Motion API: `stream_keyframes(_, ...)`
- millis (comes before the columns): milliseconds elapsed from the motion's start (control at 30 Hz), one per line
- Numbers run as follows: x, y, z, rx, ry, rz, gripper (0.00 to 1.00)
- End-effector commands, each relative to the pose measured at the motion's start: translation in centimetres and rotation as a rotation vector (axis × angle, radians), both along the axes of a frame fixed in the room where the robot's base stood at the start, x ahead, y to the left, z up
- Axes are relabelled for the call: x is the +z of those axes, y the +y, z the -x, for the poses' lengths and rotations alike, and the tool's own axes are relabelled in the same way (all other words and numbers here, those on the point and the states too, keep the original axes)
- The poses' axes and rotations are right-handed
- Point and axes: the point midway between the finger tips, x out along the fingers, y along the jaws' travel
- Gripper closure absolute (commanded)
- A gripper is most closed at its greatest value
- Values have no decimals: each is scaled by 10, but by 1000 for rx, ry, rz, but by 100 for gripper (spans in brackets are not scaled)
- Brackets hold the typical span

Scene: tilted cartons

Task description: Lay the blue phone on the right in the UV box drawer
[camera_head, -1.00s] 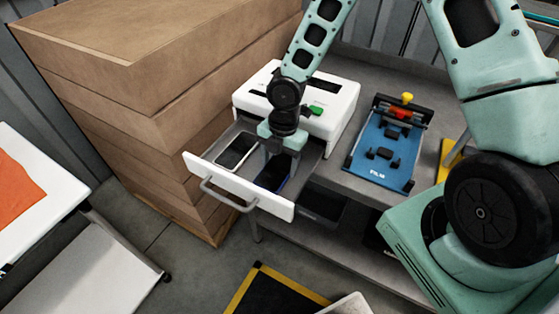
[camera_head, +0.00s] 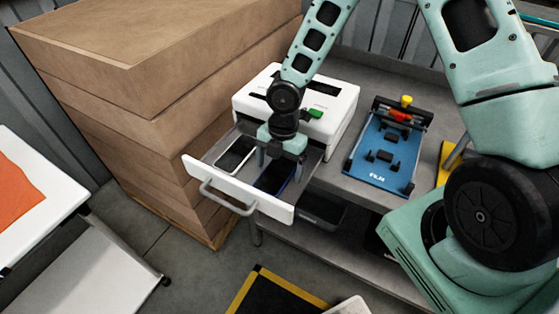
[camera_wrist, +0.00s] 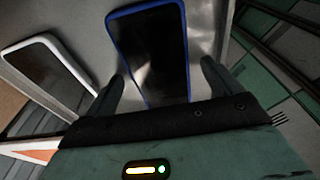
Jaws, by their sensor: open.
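The blue-edged phone (camera_head: 271,179) lies face up in the right part of the open UV box drawer (camera_head: 222,188). It also shows in the wrist view (camera_wrist: 150,50), flat on the metal drawer floor with its dark screen up. My gripper (camera_head: 280,156) is open just above the drawer. In the wrist view its two fingers (camera_wrist: 165,85) stand apart on either side of the phone's near end, with gaps to the phone. A white-edged phone (camera_head: 236,155) lies in the left part of the drawer. The white UV box (camera_head: 335,100) stands behind, partly hidden by my arm.
A blue film jig (camera_head: 385,160) with black clamps stands on the grey bench right of the box. Tall stacked cartons (camera_head: 160,90) rise close on the left. A white table (camera_head: 35,190) with an orange sheet stands at far left.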

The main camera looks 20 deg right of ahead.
Motion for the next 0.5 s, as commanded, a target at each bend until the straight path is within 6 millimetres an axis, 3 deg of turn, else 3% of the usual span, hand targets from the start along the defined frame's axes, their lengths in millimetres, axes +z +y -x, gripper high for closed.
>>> stream_keyframes(167, 13, -2, -2, -1, -3, -1, 10)
stream_keyframes(500, 87, -12, -9, -4, -5, 0, 10)
